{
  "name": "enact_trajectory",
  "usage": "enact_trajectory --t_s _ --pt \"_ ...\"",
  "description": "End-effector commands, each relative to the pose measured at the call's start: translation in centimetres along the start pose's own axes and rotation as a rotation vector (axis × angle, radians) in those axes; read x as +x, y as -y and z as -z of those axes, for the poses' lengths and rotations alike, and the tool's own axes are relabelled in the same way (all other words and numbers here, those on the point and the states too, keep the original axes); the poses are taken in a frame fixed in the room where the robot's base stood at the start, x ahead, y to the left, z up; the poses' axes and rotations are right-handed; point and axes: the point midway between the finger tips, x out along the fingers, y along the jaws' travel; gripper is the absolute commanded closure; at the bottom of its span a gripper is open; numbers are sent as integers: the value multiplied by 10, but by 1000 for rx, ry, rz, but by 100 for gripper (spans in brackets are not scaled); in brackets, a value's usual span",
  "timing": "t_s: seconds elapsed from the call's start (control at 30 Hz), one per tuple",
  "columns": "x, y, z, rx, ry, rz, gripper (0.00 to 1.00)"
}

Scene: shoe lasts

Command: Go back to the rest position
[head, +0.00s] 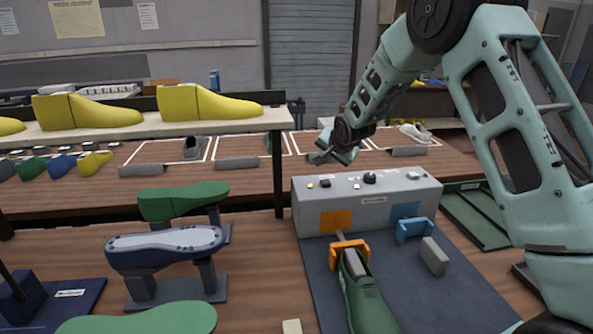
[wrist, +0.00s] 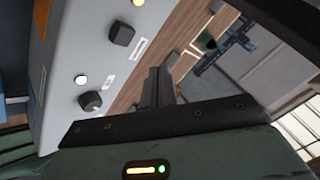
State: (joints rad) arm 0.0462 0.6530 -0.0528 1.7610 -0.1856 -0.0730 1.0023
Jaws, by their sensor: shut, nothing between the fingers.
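My arm comes in from the right in the head view and bends over the grey control box (head: 325,217). My gripper (head: 318,157) is above and behind the box's top, toward the back table. It is shut, with nothing held in it. In the wrist view, the dark fingers (wrist: 156,86) are together in the middle, beside the box's knob face (wrist: 60,60). The gripper looks apart from the box, though the exact gap is hard to tell.
An orange clamp (head: 350,247) stands around a dark green last (head: 368,303) in front of the box. A blue clamp (head: 413,229) and grey block (head: 434,256) are beside it. Left are a shelf (head: 150,129) with yellow lasts (head: 205,103) and a blue last on a stand (head: 165,247).

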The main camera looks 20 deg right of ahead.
Motion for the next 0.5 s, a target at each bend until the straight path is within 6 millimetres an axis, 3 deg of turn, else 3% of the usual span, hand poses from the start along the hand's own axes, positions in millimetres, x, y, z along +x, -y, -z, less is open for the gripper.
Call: enact_trajectory --t_s 0.17,0.27,0.37,0.5 --pt "-4 4 -6 -12 11 0 100" --pt "-20 15 -32 -64 59 -1 100" --pt "-52 31 -78 -171 147 -5 100" --pt "-114 42 -159 -384 306 -6 100"
